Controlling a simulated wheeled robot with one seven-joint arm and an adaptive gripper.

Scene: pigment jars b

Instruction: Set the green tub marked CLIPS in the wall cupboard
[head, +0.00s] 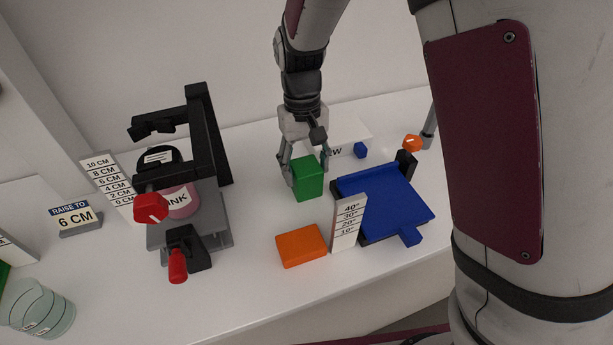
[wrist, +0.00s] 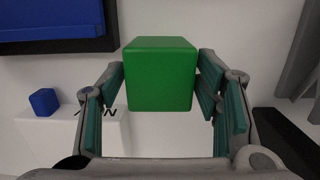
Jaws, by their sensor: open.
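No tub marked CLIPS and no wall cupboard can be made out in either view. A plain green block (head: 308,179) stands on the white table in the head view, and it also shows in the wrist view (wrist: 160,75). My gripper (head: 307,163) is open at the block, with one finger on each side of it in the wrist view (wrist: 160,85). I cannot tell whether either finger touches the block. No lettering shows on the block's visible faces.
A black and grey press (head: 205,130) holding a pink jar (head: 181,203) stands left. A blue tilting board (head: 385,202) with an angle card (head: 347,222) is right of the block. An orange block (head: 301,246) lies in front. A glass beaker (head: 40,308) stands front left.

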